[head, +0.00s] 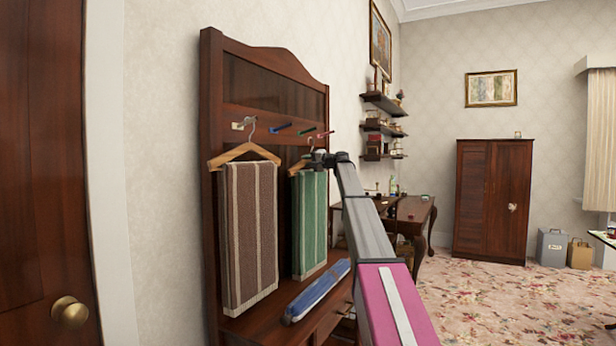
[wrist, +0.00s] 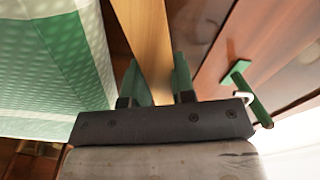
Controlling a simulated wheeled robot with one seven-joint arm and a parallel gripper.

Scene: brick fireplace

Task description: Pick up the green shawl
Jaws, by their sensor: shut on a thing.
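The green shawl (head: 309,225), with pale stripes, hangs folded over a wooden hanger (head: 298,167) on the dark wood coat stand. My gripper (head: 318,159) is at the top of this shawl, at the hanger's right part. In the wrist view my gripper (wrist: 158,88) has its two fingers on either side of the wooden hanger bar (wrist: 146,40) and is shut on it. The green shawl (wrist: 60,60) fills the left of that view, beside the fingers.
A brown striped shawl (head: 249,235) hangs on another hanger (head: 243,152) to the left. Coloured pegs, including a green peg (wrist: 247,92), stick out of the coat stand (head: 262,80). A folded blue cloth (head: 318,290) lies on its bench. A desk (head: 412,212) stands behind my arm; carpet at right is open.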

